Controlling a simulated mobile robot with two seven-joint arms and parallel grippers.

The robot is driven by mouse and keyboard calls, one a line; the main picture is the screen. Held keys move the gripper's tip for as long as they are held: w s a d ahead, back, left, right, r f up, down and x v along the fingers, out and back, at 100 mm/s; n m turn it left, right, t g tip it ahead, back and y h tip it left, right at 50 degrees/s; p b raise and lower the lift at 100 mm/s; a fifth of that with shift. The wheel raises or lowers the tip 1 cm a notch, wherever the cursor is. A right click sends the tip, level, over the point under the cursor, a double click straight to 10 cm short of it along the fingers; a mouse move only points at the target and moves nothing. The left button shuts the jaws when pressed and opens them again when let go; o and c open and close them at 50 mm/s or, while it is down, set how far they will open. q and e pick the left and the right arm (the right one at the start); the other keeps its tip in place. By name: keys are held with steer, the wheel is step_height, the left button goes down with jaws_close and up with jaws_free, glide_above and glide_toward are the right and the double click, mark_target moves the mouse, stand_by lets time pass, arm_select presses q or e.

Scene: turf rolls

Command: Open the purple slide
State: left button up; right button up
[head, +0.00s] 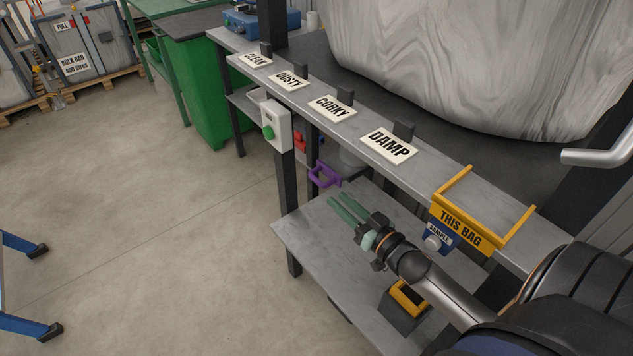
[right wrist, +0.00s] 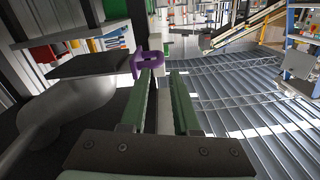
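The purple slide shows as a purple handle (head: 323,174) below the front ledge, just past my right gripper's fingertips. In the right wrist view the purple handle (right wrist: 148,62) stands ahead, mostly in line with the left-hand finger's tip. My right gripper (head: 338,203) is open and empty, its two green fingers pointing at the handle with a gap between them. It also shows in the right wrist view (right wrist: 162,74). I see no contact with the handle. The slide's body behind the handle is largely hidden. My left gripper is not in view.
A grey ledge (head: 305,98) carries signs reading CLEAN, DUSTY, CORKY and DAMP (head: 389,146). A yellow THIS BAG frame (head: 461,227) sits to the right. A lower shelf (head: 300,233) lies under my right arm. A white box with a green button (head: 275,125) hangs left of the handle.

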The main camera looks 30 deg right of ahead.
mark_target(316, 179)
steer(key=w, duration=0.6)
steer(key=w+a, duration=0.1)
steer(key=w, duration=0.2)
steer(key=shift+w, duration=0.25)
steer(key=shift+d, duration=0.1)
steer(key=shift+c, duration=0.2)
jaws_close()
stand_by(0.8)
